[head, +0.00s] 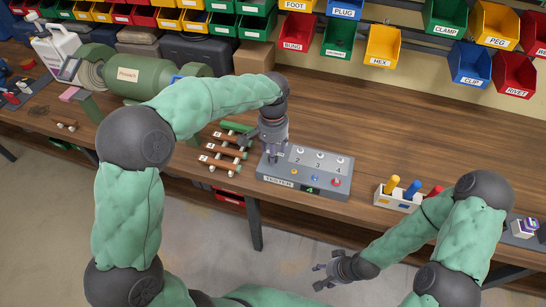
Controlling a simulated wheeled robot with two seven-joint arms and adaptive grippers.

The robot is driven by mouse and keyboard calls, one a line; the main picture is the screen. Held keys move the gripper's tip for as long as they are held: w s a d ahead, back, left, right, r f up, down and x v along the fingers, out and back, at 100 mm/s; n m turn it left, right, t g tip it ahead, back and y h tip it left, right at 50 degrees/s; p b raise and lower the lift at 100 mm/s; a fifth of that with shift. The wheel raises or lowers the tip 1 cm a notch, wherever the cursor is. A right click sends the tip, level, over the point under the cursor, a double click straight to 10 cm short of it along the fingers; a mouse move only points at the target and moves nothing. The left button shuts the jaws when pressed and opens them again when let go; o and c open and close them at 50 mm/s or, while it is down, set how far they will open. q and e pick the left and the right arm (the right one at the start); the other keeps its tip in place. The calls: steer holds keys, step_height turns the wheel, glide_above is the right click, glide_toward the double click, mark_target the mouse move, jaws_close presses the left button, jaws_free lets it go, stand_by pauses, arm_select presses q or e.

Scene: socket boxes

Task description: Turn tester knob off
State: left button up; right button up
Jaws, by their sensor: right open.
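The grey tester box (326,170) stands near the front edge of the wooden bench. Its top has numbered positions 2, 3 and 4 with pale round parts, and a yellow, a blue and a red round control (337,182). A small dark part with a green mark (310,190) is on its front; I cannot tell which part is the knob. My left gripper (268,150) points down over the tester's left end and hides that corner; its jaw opening and any contact are unclear. My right gripper (325,273) is open and empty, in front of the bench, away from the tester.
Several labelled brown cylindrical parts (221,151) lie left of the tester. A white holder with coloured-handled tools (398,196) stands to its right. A green canister (145,83) lies at the back left. Coloured bins (382,45) hang behind. The bench behind the tester is clear.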

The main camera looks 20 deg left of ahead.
arm_select(q)
steer(key=shift+f+b, duration=0.3)
steer(key=shift+f, duration=0.85)
jaws_close()
